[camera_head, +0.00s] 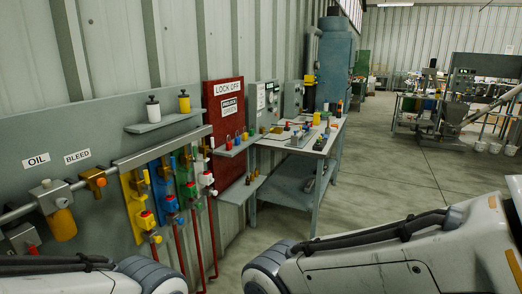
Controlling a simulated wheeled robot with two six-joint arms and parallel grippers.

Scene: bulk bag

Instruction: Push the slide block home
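No part is plainly marked as the slide block, and I cannot tell which one it is. Several coloured blocks sit on upright plates under a rail on the left wall: a yellow block (146,220), a blue block (171,204), a green block (190,189) and a white-and-red block (206,178). Whether any block is fully seated is too small to tell. Parts of both my arms show along the bottom edge. Neither gripper is in view.
A horizontal pipe rail (110,168) runs along the wall, with a yellow-bowled oil unit (61,222) at the left. A red lock board (223,110) hangs beyond it. A grey workbench (310,150) with small items stands further back. The floor (400,180) to the right is clear.

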